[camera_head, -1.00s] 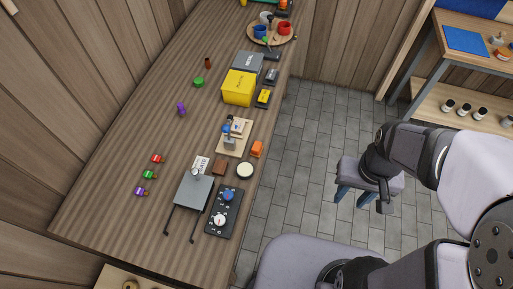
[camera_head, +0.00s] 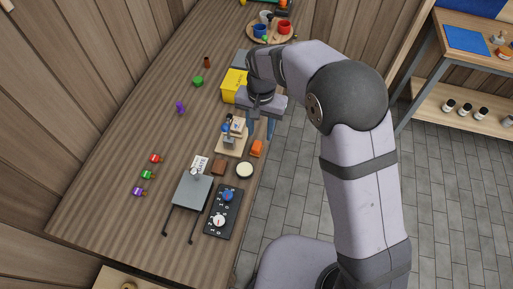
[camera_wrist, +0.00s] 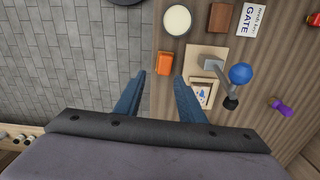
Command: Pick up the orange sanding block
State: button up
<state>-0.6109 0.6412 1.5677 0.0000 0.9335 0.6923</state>
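The orange sanding block (camera_head: 257,149) lies on the workbench near its right edge, beside a wooden-based fixture with a blue ball knob. In the wrist view the orange block (camera_wrist: 165,63) lies just beyond and between the fingertips. My gripper (camera_head: 262,134) is above the bench edge, a little behind the block in the head view, fingers pointing down. In the wrist view my gripper (camera_wrist: 160,80) is open with nothing between its fingers. The block is not touched.
The fixture (camera_wrist: 212,58) with its blue knob (camera_wrist: 240,74) stands close to the block. A round pale disc (camera_wrist: 177,20) and a brown block (camera_wrist: 220,17) are nearby. A yellow bin (camera_head: 232,87) stands partly behind my arm. Floor lies beyond the bench edge.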

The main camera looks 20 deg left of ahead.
aim_at(257, 143)
jog(key=shift+a+f, duration=0.1)
jog(key=shift+a, duration=0.25)
jog(key=shift+f+p, duration=1.3)
jog(key=shift+f, duration=2.35)
jog(key=c, duration=0.8)
